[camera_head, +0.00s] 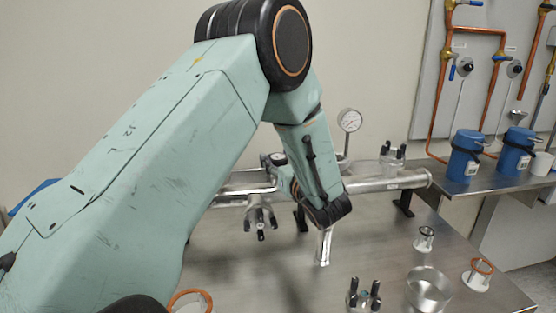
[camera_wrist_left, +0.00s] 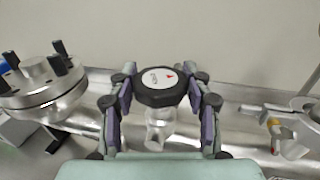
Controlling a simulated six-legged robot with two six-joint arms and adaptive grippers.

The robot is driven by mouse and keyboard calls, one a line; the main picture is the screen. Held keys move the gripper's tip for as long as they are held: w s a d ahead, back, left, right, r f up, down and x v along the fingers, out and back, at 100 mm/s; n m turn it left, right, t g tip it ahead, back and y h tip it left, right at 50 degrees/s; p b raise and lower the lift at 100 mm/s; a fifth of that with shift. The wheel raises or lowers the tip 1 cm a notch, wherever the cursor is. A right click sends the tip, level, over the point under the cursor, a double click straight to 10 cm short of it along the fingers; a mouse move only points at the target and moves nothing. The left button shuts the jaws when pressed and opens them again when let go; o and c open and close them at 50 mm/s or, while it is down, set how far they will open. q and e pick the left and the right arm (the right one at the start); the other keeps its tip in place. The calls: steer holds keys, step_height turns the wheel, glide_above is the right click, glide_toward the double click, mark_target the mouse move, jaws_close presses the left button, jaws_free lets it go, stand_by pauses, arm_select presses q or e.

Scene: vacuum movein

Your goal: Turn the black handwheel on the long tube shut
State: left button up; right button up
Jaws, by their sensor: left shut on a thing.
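The black handwheel (camera_wrist_left: 161,78), with a pale label and a small red mark on top, sits on a silver valve neck in the middle of the left wrist view. The long tube (camera_head: 385,184) runs across the back of the bench and passes under the wheel. My left gripper (camera_wrist_left: 161,98) is shut on the wheel, one finger on each side of it. In the head view the wheel (camera_head: 279,158) is small and partly hidden by my left wrist. The finger contacts are hard to see there. My right gripper is not in view.
A pressure gauge (camera_head: 349,121) stands on the tube. A clamped flange (camera_wrist_left: 38,78) is left of the wheel in the wrist view. Blue flasks (camera_head: 466,156) stand at right.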

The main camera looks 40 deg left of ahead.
arm_select(q)
steer(key=shift+f, duration=0.1)
steer(key=shift+c, duration=0.4)
steer(key=shift+s+a+m+t+h+p, duration=0.1)
steer(key=shift+m+t+h+p, duration=1.3)
steer(key=shift+t, duration=0.6)
steer(key=m+p, duration=0.1)
steer(key=p, duration=0.2)
steer(key=r+t+h+p, duration=0.1)
steer(key=p, duration=0.2)
steer(key=shift+w+m+t+p, duration=0.3)
steer(key=shift+w+m, duration=0.05)
steer(key=shift+m, duration=0.05)
steer(key=shift+w+f+b, duration=0.15)
steer(key=shift+f+b, duration=0.15)
steer(key=shift+b, duration=0.05)
steer(key=shift+c, duration=0.2)
steer(key=o, duration=1.2)
